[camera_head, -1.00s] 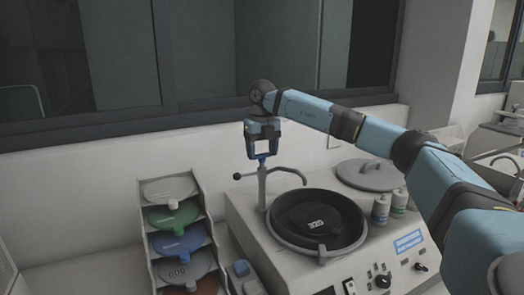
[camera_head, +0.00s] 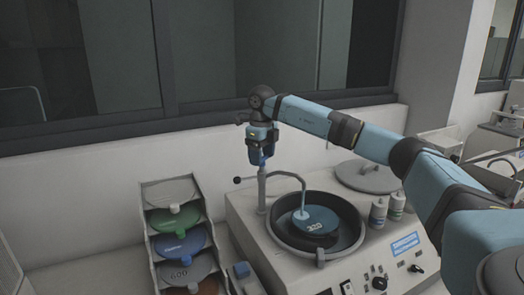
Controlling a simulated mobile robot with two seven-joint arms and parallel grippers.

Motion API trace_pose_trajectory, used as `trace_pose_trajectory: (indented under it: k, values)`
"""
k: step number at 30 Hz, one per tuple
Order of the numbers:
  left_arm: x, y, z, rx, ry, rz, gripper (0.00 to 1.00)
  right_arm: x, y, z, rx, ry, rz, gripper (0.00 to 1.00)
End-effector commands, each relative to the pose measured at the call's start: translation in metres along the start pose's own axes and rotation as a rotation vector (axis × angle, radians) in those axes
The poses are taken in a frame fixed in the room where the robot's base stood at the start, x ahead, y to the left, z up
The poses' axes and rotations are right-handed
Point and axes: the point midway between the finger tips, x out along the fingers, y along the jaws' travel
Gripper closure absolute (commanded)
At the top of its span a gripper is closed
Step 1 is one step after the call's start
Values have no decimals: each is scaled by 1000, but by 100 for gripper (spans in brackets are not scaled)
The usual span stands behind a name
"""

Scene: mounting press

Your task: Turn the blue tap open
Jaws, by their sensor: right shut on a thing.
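The tap is a grey post (camera_head: 261,193) at the left rear of the round bowl (camera_head: 354,246), with a curved spout (camera_head: 288,174) over the bowl. My right gripper (camera_head: 262,159) is upright above the post, its fingers closed on the tap's blue top (camera_head: 261,157), which they mostly hide. A thin pale blue stream (camera_head: 303,204) runs down from the spout onto the blue-looking disc (camera_head: 318,221) marked 320 in the bowl. My left gripper is out of view.
A rack (camera_head: 148,231) of coloured discs stands left of the machine. A round lid (camera_head: 368,178) and two small bottles (camera_head: 378,213) sit right of the bowl. Knobs and switches line the machine's front. The wall and window are close behind.

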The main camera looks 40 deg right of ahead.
Motion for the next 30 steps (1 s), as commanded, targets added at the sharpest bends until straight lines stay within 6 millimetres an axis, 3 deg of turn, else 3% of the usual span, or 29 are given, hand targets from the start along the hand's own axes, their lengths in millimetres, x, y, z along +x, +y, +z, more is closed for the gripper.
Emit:
trace_pose_trajectory:
  k: [15, 30]
  values:
    - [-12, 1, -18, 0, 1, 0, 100, -3, 0, 0, -490, -4, 0, 60]
    - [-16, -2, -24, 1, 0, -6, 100, -2, 0, 1, -894, -4, -1, 60]
